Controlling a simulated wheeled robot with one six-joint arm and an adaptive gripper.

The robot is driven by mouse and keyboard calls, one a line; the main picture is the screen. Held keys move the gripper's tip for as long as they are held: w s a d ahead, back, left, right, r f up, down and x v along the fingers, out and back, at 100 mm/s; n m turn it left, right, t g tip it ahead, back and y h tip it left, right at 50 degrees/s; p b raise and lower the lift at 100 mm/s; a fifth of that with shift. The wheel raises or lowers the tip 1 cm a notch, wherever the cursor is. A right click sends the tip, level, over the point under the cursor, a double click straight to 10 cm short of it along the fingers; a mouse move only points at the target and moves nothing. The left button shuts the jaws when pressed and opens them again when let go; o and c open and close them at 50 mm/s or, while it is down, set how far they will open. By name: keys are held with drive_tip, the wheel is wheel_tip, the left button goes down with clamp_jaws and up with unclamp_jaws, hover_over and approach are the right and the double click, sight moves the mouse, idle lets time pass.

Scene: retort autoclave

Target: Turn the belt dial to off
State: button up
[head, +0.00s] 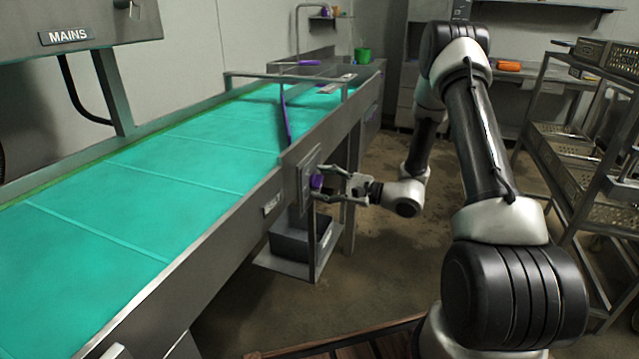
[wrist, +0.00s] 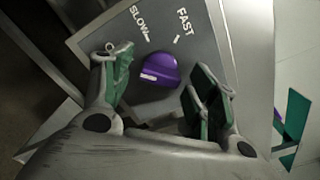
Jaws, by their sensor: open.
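The purple belt dial (wrist: 160,70) sits on a grey plate (wrist: 95,40) marked SLOW and FAST in the wrist view. A white mark shows at the dial's left edge, away from both words; I see no OFF label. In the head view the dial (head: 317,182) is on the box at the conveyor's side, near a small plate (head: 272,204) that seems to read BELT. My gripper (head: 325,184) is open at the dial. In the wrist view its fingers (wrist: 163,76) stand on either side of the dial, with gaps showing between.
The green conveyor belt (head: 190,150) runs along the left, with a purple strip (head: 285,120) hanging over it. A metal rack (head: 560,150) with baskets is at the right. The floor between is open.

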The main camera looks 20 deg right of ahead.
drive_tip(key=v, duration=1)
drive_tip(key=shift+s+d, duration=0.2)
drive_tip(key=s+a+f+g, duration=0.2)
drive_tip(key=s+f+g, duration=0.25)
drive_tip(key=s, duration=0.25)
drive_tip(key=s+d+r+n+g+h, duration=0.2)
drive_tip(key=s+r+n+g, duration=0.15)
drive_tip(key=s, duration=0.35)
drive_tip(key=s+d+r+n+g+h, duration=0.1)
drive_tip(key=s+r+n+g+h, duration=0.2)
drive_tip(key=s+g, duration=0.3)
drive_tip(key=s+d+r+n+t+h, duration=0.2)
drive_tip(key=s+d+r+n+h, duration=0.5)
drive_tip(key=r, duration=0.3)
wheel_tip(320, 180, up, 10)
drive_tip(key=a+n+t+h, duration=0.2)
drive_tip(key=t, duration=0.3)
drive_tip(key=shift+s+t+h, duration=0.25)
drive_tip(key=shift+t+h, duration=0.05)
drive_tip(key=shift+t, duration=0.1)
